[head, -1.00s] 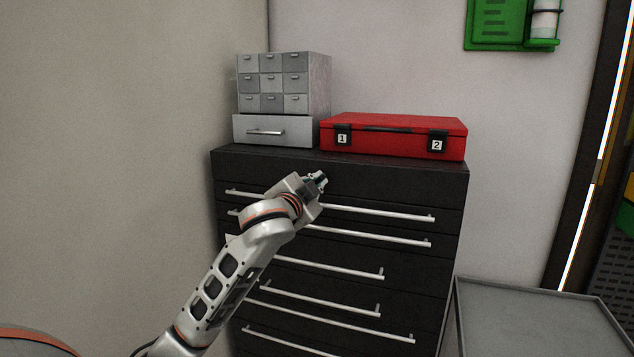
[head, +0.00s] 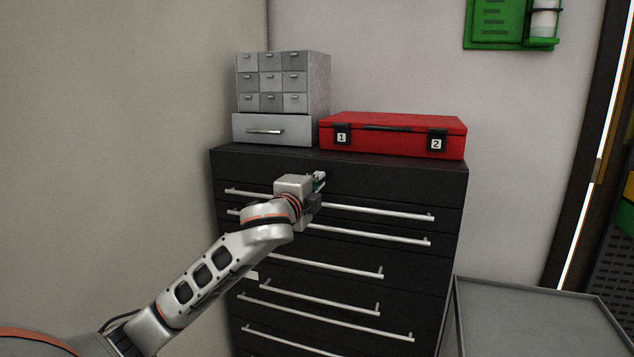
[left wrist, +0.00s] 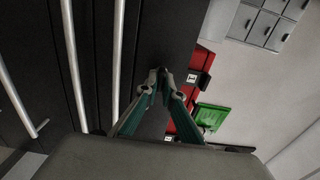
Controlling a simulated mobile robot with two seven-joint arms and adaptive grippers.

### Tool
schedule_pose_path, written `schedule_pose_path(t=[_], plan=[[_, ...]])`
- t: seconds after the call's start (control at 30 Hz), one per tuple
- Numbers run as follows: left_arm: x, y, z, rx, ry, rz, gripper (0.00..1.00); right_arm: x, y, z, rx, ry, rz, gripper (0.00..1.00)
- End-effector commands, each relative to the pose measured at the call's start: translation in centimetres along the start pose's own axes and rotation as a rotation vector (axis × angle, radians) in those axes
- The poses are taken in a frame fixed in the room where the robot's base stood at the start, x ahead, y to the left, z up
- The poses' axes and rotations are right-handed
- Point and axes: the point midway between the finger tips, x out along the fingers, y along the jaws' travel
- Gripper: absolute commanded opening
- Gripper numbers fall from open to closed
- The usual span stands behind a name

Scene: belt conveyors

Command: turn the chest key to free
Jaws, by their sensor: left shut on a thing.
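The black drawer chest (head: 400,184) stands against the wall, with long silver handles on its drawers. My left gripper (head: 321,177) is at the chest's plain top front panel, above the highest handle. In the left wrist view the green-sided fingers of the same gripper (left wrist: 164,80) come together at the dark panel. They are shut on a small dark piece, which I take to be the chest key (left wrist: 165,75). The key is mostly hidden by the fingertips, and its angle cannot be made out. My right gripper is not in view.
A red case (head: 385,143) with labels 1 and 2 and a grey small-drawer cabinet (head: 321,85) stand on the chest. A grey tray-like surface (head: 540,318) is at the lower right. A green wall holder (head: 492,25) hangs above.

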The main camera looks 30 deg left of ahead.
Motion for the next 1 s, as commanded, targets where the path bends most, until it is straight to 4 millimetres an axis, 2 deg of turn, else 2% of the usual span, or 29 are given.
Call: schedule_pose_path(t=[0.5, 0.53, 0.6, 1.0], plan=[[0.01, 0.12, -0.01, 0.021, 0.0, 0.002, 0.0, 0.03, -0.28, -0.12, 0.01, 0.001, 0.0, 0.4], [0.01, 0.11, -0.01, 0.022, 0.0, 0.002, 0.12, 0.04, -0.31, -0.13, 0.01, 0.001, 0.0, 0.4], [0.01, 0.11, -0.01, 0.021, 0.0, 0.002, 0.24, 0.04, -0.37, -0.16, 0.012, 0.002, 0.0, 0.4], [-0.44, 0.03, -0.04, 0.018, 0.001, 0.0, 0.24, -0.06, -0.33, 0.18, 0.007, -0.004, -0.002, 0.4]])
